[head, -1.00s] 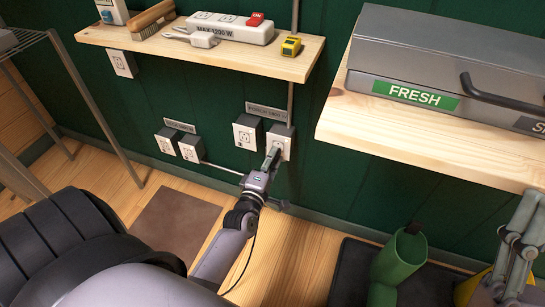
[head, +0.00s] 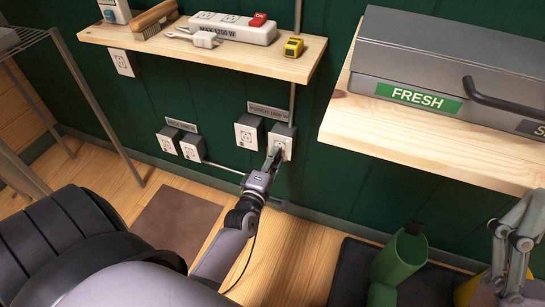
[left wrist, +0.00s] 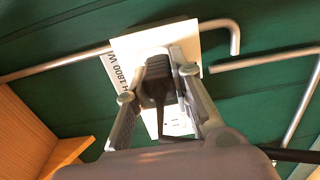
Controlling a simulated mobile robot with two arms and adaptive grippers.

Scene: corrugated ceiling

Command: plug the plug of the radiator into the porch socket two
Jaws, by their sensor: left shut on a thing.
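The porch sockets are a pair of grey boxes low on the green wall, under a label that looks like PORCH 1800 W. The left box (head: 248,132) is uncovered. My left gripper (head: 273,158) is at the face of the right box (head: 281,140) and hides part of it. In the left wrist view the gripper (left wrist: 160,85) is shut on a black plug (left wrist: 158,75) with its cord, in front of the white socket plate (left wrist: 205,45). The plug's pins are hidden, so I cannot tell whether they are in. Part of my right gripper (head: 512,245) shows at the right edge.
Another socket pair (head: 180,143) is to the left. A wooden shelf (head: 290,68) with a power strip (head: 232,28) is above. A shelf (head: 420,150) with a metal FRESH box is at right. Green boots (head: 400,258) stand on a dark mat.

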